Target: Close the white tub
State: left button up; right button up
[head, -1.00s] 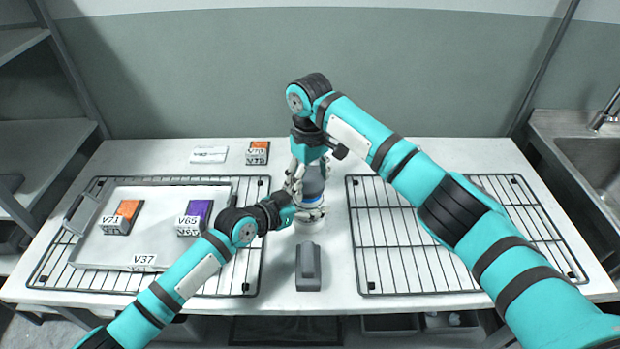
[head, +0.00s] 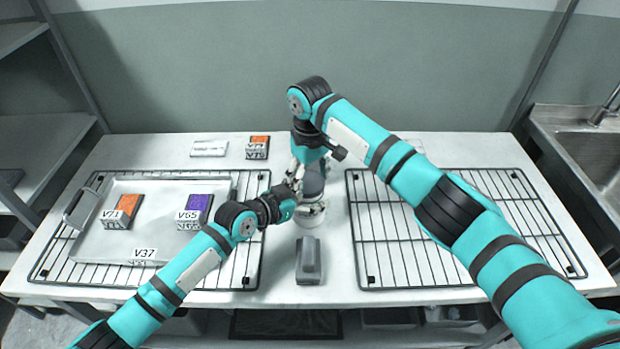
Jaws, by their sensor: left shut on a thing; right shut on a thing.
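The white tub (head: 311,219) stands upright in the middle of the table, between the two racks, partly hidden by my grippers. A grey lid (head: 313,180) shows at its top under my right gripper; I cannot tell how tightly it sits. My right gripper (head: 311,186) comes down from above and is shut on the lid. My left gripper (head: 300,208) reaches in from the left at the tub's side and is shut on the tub. The fingertips of both grippers are partly hidden.
A grey block-like tool (head: 309,262) lies just in front of the tub. A metal tray (head: 106,249) with labelled orange (head: 122,211) and purple (head: 195,210) blocks sits on the left rack (head: 250,262). The right rack (head: 430,240) is empty. Another orange block (head: 258,147) lies behind.

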pick_arm(q)
jog(key=shift+f, duration=0.15)
pick_arm(e)
jog(key=shift+f, duration=0.55)
pick_arm(q)
grip_shut()
pick_arm(e)
jog(key=o, duration=0.8)
jog(key=shift+o, duration=0.2)
jog(key=shift+a+r, duration=0.1)
jog(key=shift+r, duration=0.05)
jog(key=shift+r, duration=2.15)
